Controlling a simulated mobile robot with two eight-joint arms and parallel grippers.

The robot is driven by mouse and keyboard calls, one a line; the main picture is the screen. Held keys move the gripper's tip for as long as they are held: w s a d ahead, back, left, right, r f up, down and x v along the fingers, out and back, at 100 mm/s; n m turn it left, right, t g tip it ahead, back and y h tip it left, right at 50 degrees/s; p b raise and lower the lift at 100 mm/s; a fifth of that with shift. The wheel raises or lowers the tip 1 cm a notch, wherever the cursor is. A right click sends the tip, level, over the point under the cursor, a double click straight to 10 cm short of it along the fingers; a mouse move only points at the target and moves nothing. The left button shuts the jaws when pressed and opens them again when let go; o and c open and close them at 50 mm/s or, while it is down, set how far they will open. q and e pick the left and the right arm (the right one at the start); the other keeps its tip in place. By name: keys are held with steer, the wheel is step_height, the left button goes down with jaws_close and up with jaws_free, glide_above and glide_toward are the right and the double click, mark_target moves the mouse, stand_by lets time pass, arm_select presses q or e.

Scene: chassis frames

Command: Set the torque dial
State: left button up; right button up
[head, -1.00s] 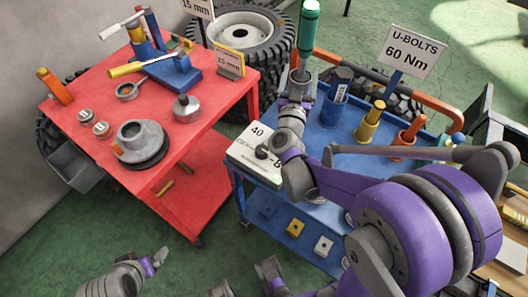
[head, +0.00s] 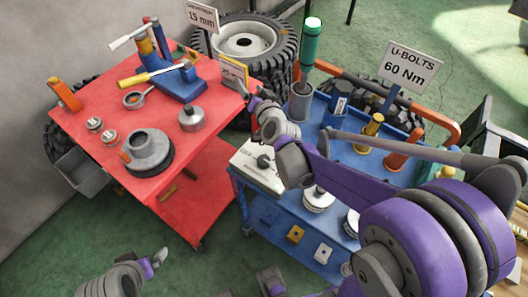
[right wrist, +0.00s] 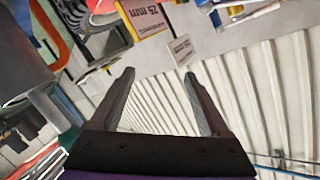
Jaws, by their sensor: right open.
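The torque dial is a dark knob (head: 263,162) on a white box (head: 244,157) at the near left corner of the blue cart. Part of the box and its markings are hidden behind my right arm. My right gripper (head: 246,90) is above and beyond the box, near the yellow 25 mm sign (head: 234,70) at the red table's right edge. In the right wrist view the right gripper (right wrist: 158,76) is open, with nothing between its fingers. My left gripper (head: 158,258) is low at the left, over the green floor, away from both surfaces; its opening is unclear.
The red table (head: 85,88) holds a blue vise-like fixture (head: 180,85), a grey flanged part (head: 148,148) and small parts. The blue cart (head: 335,150) carries a green-handled tool (head: 310,42), coloured posts and a "U-BOLTS 60 Nm" sign (head: 408,66). Tyres stand behind.

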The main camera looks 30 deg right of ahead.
steer(key=a+f+m+g+y+p, duration=0.2)
steer(key=a+g+y, duration=0.1)
steer(key=a, duration=0.2)
steer(key=m+g+h+p, duration=0.1)
steer(key=m+g+p, duration=0.3)
steer(key=m+g, duration=0.85)
glide_toward(264, 159)
steer(key=shift+n, duration=0.45)
step_height(264, 159, down, 9)
steer(key=shift+a+r+b, duration=0.15)
steer(key=shift+b, duration=0.25)
arm_select(q)
step_height(264, 159, up, 7)
steer(key=w, duration=0.1)
steer(key=shift+w, duration=0.35)
steer(key=shift+f, duration=0.1)
arm_select(e)
jaws_close()
